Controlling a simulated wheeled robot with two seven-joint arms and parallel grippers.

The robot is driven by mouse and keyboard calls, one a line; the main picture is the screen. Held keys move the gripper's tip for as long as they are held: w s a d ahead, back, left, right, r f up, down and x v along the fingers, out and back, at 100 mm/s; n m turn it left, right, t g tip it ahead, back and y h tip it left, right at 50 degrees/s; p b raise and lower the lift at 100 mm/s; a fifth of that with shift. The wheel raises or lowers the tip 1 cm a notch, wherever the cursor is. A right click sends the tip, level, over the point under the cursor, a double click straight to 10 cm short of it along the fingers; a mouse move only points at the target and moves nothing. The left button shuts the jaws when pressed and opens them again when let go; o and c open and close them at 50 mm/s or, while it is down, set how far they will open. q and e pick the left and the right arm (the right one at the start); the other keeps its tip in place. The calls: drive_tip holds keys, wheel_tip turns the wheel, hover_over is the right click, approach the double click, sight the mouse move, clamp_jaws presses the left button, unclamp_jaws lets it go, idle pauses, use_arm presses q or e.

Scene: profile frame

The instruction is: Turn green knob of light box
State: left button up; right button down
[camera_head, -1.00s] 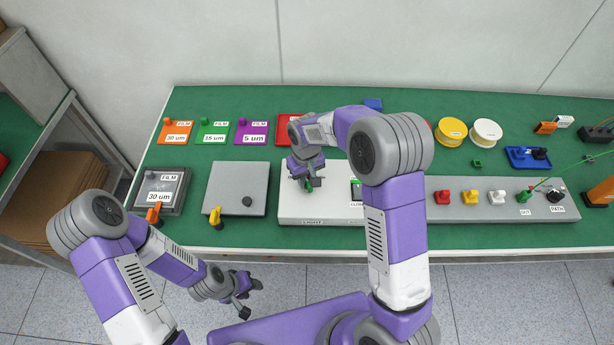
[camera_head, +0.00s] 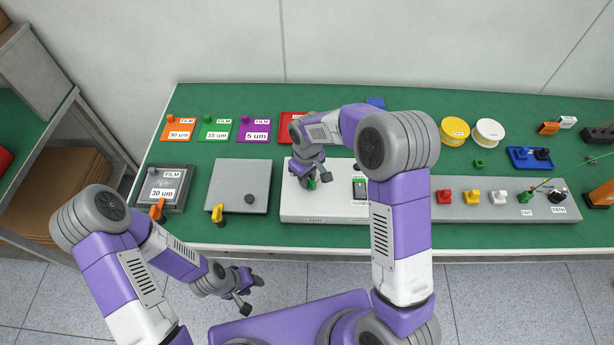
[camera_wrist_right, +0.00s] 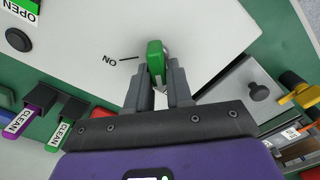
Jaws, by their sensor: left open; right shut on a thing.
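The white light box (camera_head: 330,212) lies on the green bench near its front edge, partly hidden by my right arm. Its green knob (camera_head: 312,185) is near the left part of the box's top. In the right wrist view the green knob (camera_wrist_right: 155,65) stands between the fingers of my right gripper (camera_wrist_right: 157,82), which is shut on it. An ON mark with a short line lies left of the knob; the knob's long side runs across that line's direction. My left gripper (camera_head: 248,288) is open and empty, in front of the bench.
A grey plate (camera_head: 240,180) with a yellow handle lies left of the light box. A grey strip (camera_head: 510,208) with coloured knobs lies to the right. Film sheets (camera_head: 217,130) and reels (camera_head: 455,132) lie behind. The floor before the bench is clear.

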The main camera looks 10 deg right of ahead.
drive_tip(key=c, duration=1.1)
unclamp_jaws()
wheel_tip(320, 180, up, 8)
drive_tip(key=shift+f+p, duration=0.15)
drive_tip(key=shift+p, duration=0.4)
drive_tip(key=shift+f, duration=0.1)
